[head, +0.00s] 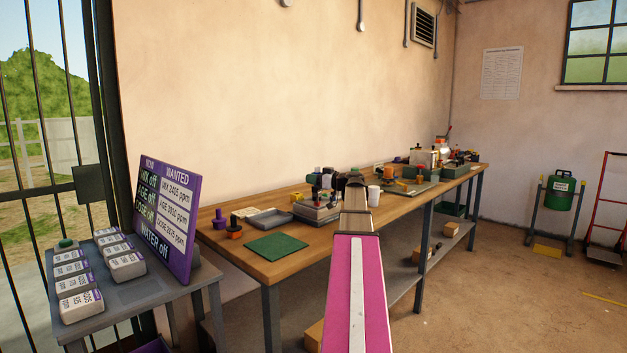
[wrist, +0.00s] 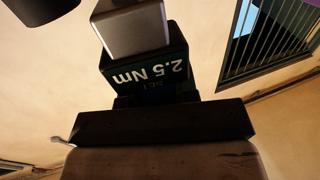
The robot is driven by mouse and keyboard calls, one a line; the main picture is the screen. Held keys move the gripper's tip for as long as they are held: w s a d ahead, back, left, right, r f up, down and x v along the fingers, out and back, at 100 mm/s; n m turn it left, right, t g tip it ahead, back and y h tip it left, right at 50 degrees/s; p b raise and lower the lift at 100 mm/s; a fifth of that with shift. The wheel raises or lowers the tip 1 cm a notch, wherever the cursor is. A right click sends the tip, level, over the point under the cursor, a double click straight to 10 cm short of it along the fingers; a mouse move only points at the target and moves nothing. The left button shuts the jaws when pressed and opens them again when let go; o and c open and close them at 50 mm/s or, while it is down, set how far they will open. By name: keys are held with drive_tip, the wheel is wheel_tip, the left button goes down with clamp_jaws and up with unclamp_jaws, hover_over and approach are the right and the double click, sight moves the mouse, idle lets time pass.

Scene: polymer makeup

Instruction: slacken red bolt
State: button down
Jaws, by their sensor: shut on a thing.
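In the wrist view a dark green block (wrist: 148,72) reads "SET 2.5 Nm" upside down. A silver-grey block (wrist: 130,28) sits against its far end. My gripper (wrist: 155,101) is shut around the near end of the green block; its dark crossbar (wrist: 160,125) spans the lower part of the view. In the head view my gripper (head: 355,178) shows small and dark, beyond my pink arm, over the bench. I cannot pick out a red bolt in either view.
A long wooden workbench (head: 255,267) runs along the wall. It bears a green mat (head: 276,245), a grey tray (head: 268,217), a grey-based device (head: 315,210), white cups (head: 374,196) and more gear farther right. A purple board (head: 170,215) and a side table (head: 140,290) stand at left.

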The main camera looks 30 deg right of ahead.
drive_tip(key=shift+s+a+n+g+y, duration=0.1)
drive_tip(key=shift+n+g+y, duration=0.8)
drive_tip(key=shift+y, duration=0.2)
drive_tip(key=shift+s+a+n+g+y, duration=0.1)
drive_tip(key=shift+n+g+y, duration=0.8)
drive_tip(key=shift+g, duration=0.2)
